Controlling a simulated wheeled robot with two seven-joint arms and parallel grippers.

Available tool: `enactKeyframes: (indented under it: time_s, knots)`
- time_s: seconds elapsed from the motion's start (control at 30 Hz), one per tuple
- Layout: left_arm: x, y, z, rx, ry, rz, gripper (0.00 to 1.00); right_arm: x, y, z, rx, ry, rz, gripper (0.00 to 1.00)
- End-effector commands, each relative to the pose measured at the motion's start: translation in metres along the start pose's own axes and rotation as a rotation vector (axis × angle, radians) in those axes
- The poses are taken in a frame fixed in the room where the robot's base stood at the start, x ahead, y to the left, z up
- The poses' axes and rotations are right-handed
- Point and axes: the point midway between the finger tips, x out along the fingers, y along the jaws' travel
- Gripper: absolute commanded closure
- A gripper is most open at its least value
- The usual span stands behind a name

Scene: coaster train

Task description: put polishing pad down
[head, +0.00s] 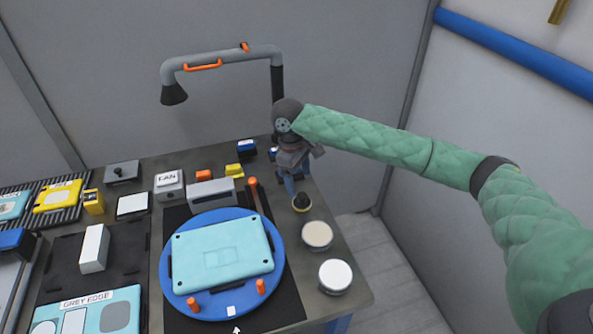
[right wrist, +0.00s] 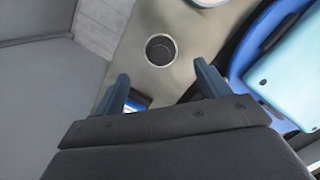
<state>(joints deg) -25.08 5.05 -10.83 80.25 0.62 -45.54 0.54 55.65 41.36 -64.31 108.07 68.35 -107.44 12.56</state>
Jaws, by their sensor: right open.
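A small round piece (head: 302,203) with a dark top and a pale yellowish rim stands on the table's right side. It looks like the polishing pad, but I cannot be sure. In the right wrist view the dark round piece (right wrist: 160,48) sits just beyond my fingertips. My right gripper (head: 297,183) points down behind it, and its fingers are apart with nothing held between them (right wrist: 161,82). My left gripper is not in view.
A beige disc (head: 317,234) and a white disc (head: 335,275) lie nearer on the table. A blue round turntable (head: 178,290) holds a light-blue panel (head: 222,250). A grey pipe arm (head: 225,54) with a nozzle stands behind. Small boxes line the back.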

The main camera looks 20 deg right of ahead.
Motion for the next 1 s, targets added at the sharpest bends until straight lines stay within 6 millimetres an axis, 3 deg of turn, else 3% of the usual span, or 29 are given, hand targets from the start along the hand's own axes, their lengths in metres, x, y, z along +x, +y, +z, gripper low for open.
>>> enactKeyframes:
  time_s: [0.33, 1.0]
  knots:
    - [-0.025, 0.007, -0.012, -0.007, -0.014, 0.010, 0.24, -0.036, -0.001, -0.001, -0.002, 0.001, 0.000, 0.25]
    - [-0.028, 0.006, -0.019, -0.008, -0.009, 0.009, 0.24, -0.039, 0.000, 0.000, -0.001, 0.000, 0.000, 0.25]
